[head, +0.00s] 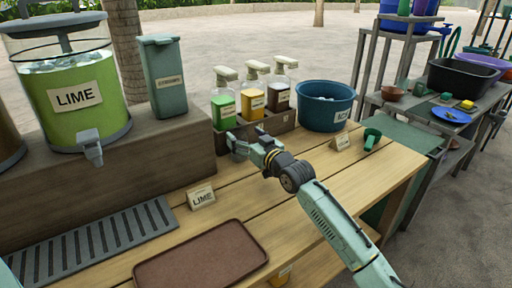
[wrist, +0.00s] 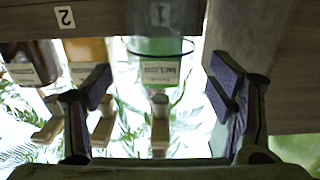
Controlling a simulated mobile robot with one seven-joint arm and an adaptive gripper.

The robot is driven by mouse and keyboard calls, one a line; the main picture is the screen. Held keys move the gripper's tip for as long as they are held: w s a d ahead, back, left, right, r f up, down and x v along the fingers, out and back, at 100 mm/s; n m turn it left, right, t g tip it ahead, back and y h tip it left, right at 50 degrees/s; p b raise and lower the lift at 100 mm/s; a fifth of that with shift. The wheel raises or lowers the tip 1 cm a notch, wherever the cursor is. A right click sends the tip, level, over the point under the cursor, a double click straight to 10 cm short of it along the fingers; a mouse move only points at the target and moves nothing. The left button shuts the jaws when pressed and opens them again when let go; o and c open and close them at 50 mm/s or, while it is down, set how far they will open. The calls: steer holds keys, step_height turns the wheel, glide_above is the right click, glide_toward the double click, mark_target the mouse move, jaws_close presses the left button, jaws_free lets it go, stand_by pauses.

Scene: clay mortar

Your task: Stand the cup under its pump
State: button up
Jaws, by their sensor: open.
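A clear cup (wrist: 163,38) shows in the upside-down wrist view, upright in front of the rack's first place, marked 1. The green bottle and its label show behind it. In the head view my gripper hides most of that spot and I cannot make the cup out clearly. The pump bottles are green (head: 223,107), yellow-orange (head: 251,104) and dark (head: 279,97), with cream pump heads, in a brown rack (head: 283,127). My gripper (head: 243,146) is open before the green bottle. In the wrist view its fingers (wrist: 160,88) are apart, with nothing gripped between them.
A blue tub (head: 325,112), a small sign (head: 341,141) and a green scoop (head: 371,138) are to the right. A LIME sign (head: 201,197), drip grate (head: 95,240) and brown tray (head: 203,258) are nearer. A lime dispenser (head: 75,98) stands left. Bare planks lie between.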

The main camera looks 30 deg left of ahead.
steer(key=b+v, duration=0.1)
steer(key=v, duration=0.6)
steer(key=shift+d+b, duration=0.15)
steer(key=shift+b, duration=0.15)
